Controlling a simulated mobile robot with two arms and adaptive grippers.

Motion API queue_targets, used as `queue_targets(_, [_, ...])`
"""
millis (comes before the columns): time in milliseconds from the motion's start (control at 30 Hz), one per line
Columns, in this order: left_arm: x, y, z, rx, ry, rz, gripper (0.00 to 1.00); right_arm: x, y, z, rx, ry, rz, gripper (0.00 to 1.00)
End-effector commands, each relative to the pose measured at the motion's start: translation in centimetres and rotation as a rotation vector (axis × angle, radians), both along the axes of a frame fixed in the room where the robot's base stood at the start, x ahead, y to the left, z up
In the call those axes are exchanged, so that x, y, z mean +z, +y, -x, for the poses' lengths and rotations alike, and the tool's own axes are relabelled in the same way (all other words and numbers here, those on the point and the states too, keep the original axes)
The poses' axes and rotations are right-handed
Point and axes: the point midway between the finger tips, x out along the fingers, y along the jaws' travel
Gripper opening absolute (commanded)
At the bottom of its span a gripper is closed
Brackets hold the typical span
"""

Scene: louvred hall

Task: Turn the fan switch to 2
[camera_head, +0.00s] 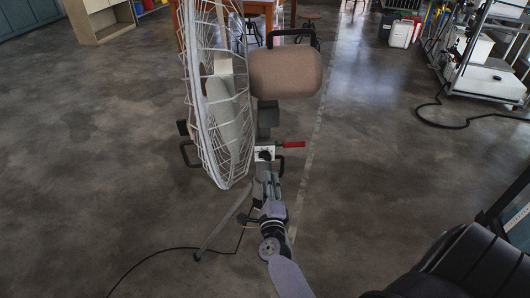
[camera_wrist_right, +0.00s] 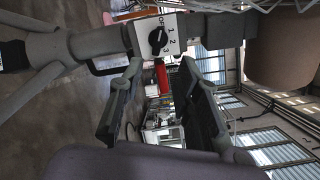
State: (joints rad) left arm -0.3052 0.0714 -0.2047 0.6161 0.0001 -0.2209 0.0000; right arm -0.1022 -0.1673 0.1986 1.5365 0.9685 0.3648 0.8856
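The fan (camera_head: 222,85) stands on the floor with a white wire cage and a brown motor housing (camera_head: 285,73). Its white switch plate (camera_head: 264,153) is on the stand below the housing. In the right wrist view the switch plate (camera_wrist_right: 172,33) carries a black knob (camera_wrist_right: 157,39) and the marks OFF, 1, 2 and 3. I cannot tell exactly where the knob points. My right gripper (camera_head: 268,178) is just below the plate. In the wrist view the right gripper (camera_wrist_right: 160,68) is open, its fingertips apart and short of the knob. My left gripper is not in view.
A black cable (camera_head: 160,257) runs over the floor from the fan stand. A wheeled rack (camera_head: 487,78) stands at the back right. Open floor (camera_head: 90,150) lies left of the fan.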

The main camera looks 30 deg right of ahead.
Motion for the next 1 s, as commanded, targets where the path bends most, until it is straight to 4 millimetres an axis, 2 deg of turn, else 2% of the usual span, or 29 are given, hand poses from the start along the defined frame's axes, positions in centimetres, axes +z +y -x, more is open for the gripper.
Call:
queue_targets(167, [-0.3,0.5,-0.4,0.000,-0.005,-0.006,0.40,0.0,-0.8,-1.3,0.000,0.001,0.005,0.31])
queue_targets(700, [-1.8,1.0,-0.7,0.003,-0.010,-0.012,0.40,-0.1,-4.1,-7.4,0.003,0.003,0.008,0.31])
queue_targets(1000, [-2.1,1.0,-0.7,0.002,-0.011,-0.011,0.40,0.0,-4.8,-8.6,0.003,0.004,0.007,0.31])
